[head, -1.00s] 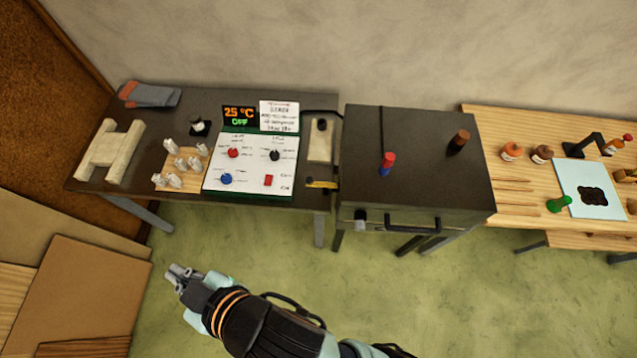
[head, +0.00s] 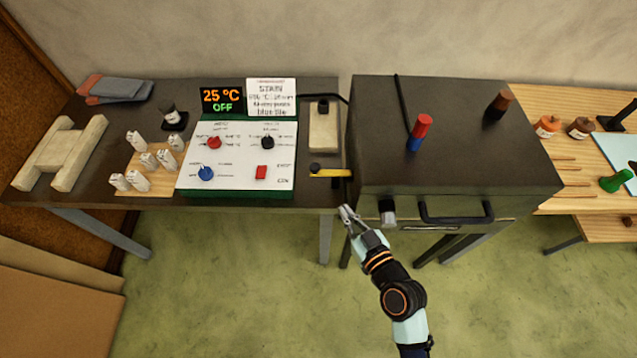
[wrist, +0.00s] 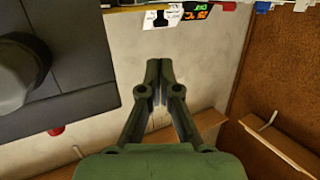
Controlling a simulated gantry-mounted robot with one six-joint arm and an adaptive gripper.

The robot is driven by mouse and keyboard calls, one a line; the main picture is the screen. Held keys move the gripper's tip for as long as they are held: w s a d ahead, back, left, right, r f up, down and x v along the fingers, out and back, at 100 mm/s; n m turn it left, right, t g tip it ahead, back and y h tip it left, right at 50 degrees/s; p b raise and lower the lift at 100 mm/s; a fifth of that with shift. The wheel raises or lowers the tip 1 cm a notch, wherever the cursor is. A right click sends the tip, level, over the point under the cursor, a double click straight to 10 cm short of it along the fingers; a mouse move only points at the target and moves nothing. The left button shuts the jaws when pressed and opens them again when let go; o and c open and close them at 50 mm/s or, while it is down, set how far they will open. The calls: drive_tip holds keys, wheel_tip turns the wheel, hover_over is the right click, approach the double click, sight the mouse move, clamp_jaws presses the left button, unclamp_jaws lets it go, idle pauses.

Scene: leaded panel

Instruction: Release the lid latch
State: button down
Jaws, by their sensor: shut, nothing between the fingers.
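The box's lid appears closed. In the wrist view a large dark rounded knob (wrist: 18,62), apparently the latch, stands out from the box face at the left edge. My gripper (head: 347,212) is in front of the box's left front corner, left of the latch and apart from it. In the wrist view its fingertips (wrist: 159,72) are together with nothing between them.
A control panel (head: 235,160) reading 25 °C OFF stands on the left table. A yellow-and-black lever (head: 330,172) lies at that table's right end, close to my gripper. Green floor is clear in front.

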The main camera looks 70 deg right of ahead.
sight(317, 170)
drive_tip(key=shift+r, duration=0.1)
drive_tip(key=p+x, duration=0.1)
drive_tip(key=x, duration=1.3)
drive_tip(key=shift+w, duration=0.1)
drive_tip(key=shift+w+p, duration=0.2)
drive_tip(key=shift+p, duration=0.15)
